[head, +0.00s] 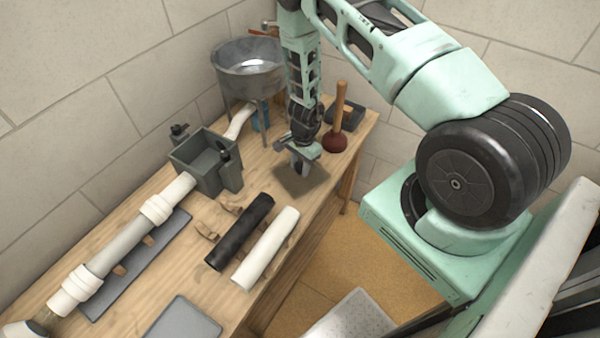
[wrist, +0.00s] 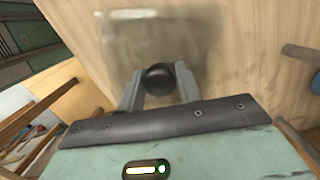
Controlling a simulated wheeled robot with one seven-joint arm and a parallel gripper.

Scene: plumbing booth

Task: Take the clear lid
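The clear lid (wrist: 155,35) is a see-through square sheet with a round black knob (wrist: 159,79). In the head view the lid (head: 303,181) shows as a darker square on the wooden bench near its right edge. I cannot tell whether it rests on the bench or is just above it. My gripper (head: 299,166) points down over the lid. In the wrist view the two grey fingers of my gripper (wrist: 159,84) are on either side of the knob, with no clear gap left. The gripper hides part of the lid in the head view.
A grey box (head: 205,165) with dark clamps and a white pipe (head: 155,210) stand to the left. Black (head: 240,232) and white (head: 265,248) tubes lie in front. A metal basin (head: 248,68) stands behind, and a plunger (head: 337,130) stands close on the right.

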